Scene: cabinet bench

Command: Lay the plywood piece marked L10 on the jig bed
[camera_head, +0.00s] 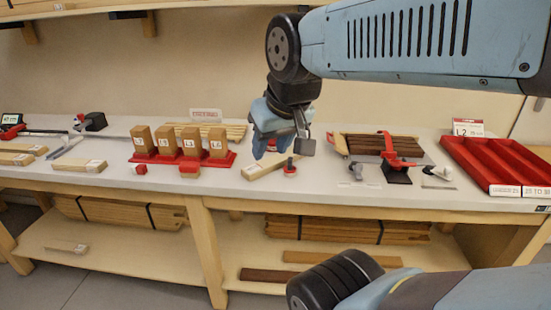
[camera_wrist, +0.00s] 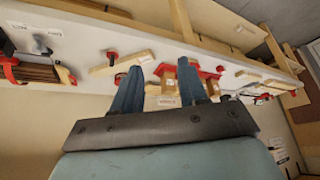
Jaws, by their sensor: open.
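My gripper (camera_head: 281,140) hangs open and empty above the middle of the bench. Its two blue fingers stand apart in the wrist view (camera_wrist: 161,90). A pale flat wood piece (camera_head: 262,167) with a small white label lies on the bench just below my gripper; it also shows in the wrist view (camera_wrist: 121,63). More pale labelled pieces lie at the left, one of them alone (camera_head: 79,165). No mark L10 can be read on any piece. I cannot tell for sure which thing is the jig bed.
A red base (camera_head: 153,158) bears several labelled wooden blocks left of my gripper. Right of it, dark strips (camera_head: 372,143) lie beside a red-handled clamp (camera_head: 390,150). A red divided tray (camera_head: 490,160) fills the right end. The bench top (camera_head: 330,196) has some clear room at its front.

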